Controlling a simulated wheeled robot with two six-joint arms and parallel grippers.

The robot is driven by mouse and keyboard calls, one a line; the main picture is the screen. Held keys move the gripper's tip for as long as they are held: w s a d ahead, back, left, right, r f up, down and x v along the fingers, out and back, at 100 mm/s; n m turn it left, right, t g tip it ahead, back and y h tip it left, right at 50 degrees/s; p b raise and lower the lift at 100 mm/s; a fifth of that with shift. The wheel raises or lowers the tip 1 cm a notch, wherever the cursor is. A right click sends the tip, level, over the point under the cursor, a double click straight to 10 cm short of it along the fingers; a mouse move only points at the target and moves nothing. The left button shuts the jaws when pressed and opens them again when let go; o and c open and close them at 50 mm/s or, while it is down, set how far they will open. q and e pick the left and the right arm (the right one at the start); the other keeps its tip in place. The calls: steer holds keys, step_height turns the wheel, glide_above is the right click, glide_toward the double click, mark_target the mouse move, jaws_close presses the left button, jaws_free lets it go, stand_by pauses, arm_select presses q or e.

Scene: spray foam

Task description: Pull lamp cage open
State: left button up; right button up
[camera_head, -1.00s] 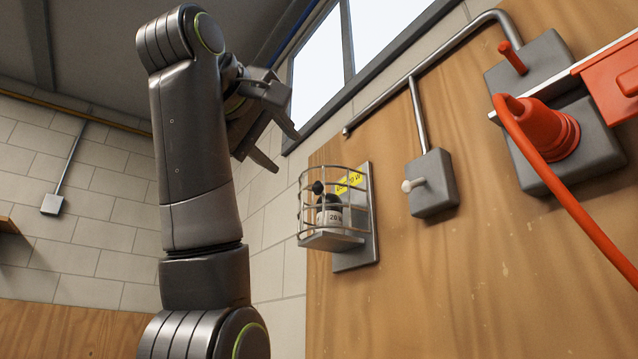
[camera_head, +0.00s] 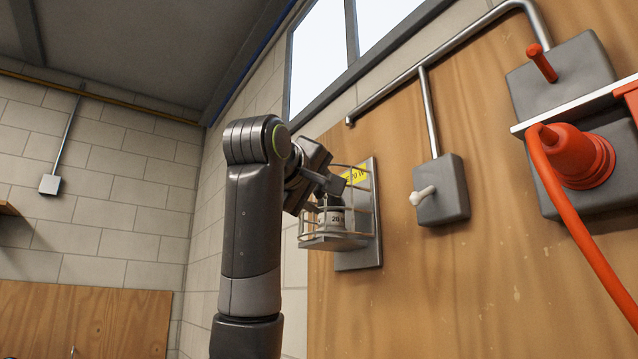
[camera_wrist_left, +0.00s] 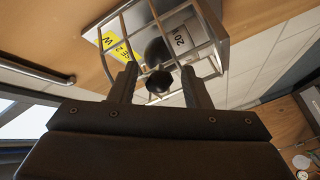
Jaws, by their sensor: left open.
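The lamp cage (camera_head: 366,205) is a wire cage on a grey plate fixed to the wooden panel, with a yellow label behind it. Inside is a dark and white bulb marked 20 (camera_head: 331,218). My left gripper (camera_head: 337,192) is at the cage's upper left front and covers part of it. In the left wrist view my left gripper (camera_wrist_left: 160,85) is open, with a round black knob (camera_wrist_left: 160,82) between its fingertips. The cage (camera_wrist_left: 208,35) lies just beyond the fingers; I cannot tell whether they touch it. My right gripper is out of view.
A grey switch box (camera_head: 441,190) with a pale lever stands right of the cage, under a metal pipe (camera_head: 428,110). Farther right are an orange plug (camera_head: 580,160) and its cable. The space left of my left arm is clear.

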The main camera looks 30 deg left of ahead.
arm_select(q)
steer(key=shift+w, duration=0.15)
steer(key=shift+c, duration=0.3)
jaws_close()
steer(key=shift+a, duration=0.15)
